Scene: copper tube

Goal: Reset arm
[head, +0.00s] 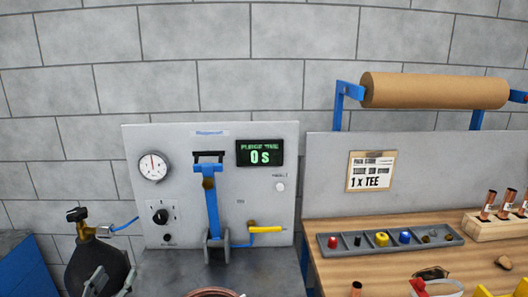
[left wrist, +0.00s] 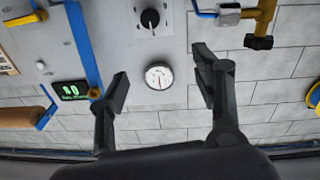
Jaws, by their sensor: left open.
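My left gripper (head: 108,284) shows at the bottom left of the head view, in front of a dark round tank (head: 97,262). In the left wrist view, which looks upside down, its two fingers (left wrist: 163,82) are spread apart with nothing between them. They frame a round white gauge (left wrist: 159,76) on the grey panel behind. The same gauge (head: 153,166) is at the panel's upper left in the head view. My right gripper is in neither view.
The grey panel (head: 140,215) bears a blue lever (head: 211,195), a yellow handle (head: 265,229) and a display (head: 260,153) reading 0 s. At right, a wooden bench (head: 340,270) holds a tray of small parts (head: 328,242) and copper tubes in a wooden block (head: 486,228). A brown paper roll (head: 435,91) hangs above.

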